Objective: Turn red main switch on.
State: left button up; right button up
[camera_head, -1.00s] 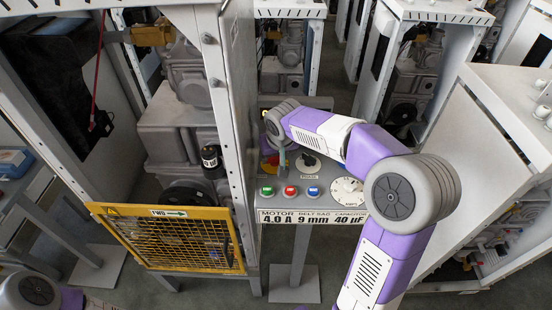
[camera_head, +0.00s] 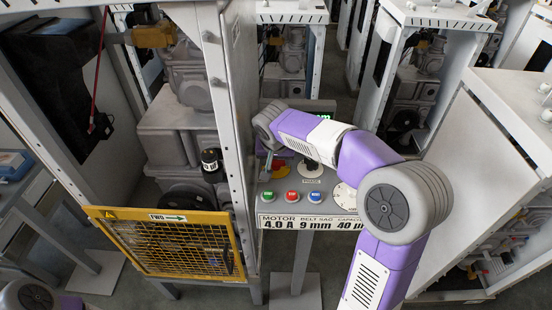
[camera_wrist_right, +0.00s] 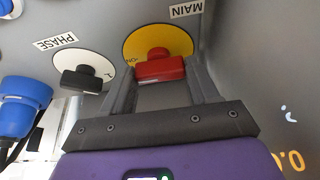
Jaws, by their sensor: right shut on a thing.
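The red main switch (camera_wrist_right: 160,69) sits on a yellow round plate (camera_wrist_right: 150,38) beside a MAIN label in the right wrist view. Its red bar lies roughly level there, and an ON mark shows at its left end. My right gripper (camera_wrist_right: 165,85) is shut on the red switch, with one finger on each side of it. In the head view the right gripper (camera_head: 269,162) is at the panel's left side, and my arm partly hides the switch. My left gripper is out of view.
A black PHASE knob (camera_wrist_right: 82,78) is beside the switch. Green (camera_head: 268,195), red (camera_head: 292,197) and blue (camera_head: 315,197) buttons line the panel front. A dark display with green characters (camera_head: 323,116) shows behind my arm. A tall cabinet post (camera_head: 222,120) stands close at the left.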

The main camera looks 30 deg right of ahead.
jog(key=o, duration=1.1)
jog(key=shift+c, duration=0.2)
jog(key=p+v, duration=0.1)
jog(key=v, duration=0.6)
jog(key=shift+r+p, duration=0.25)
jog(key=shift+p, duration=0.15)
jog(key=shift+s, duration=0.1)
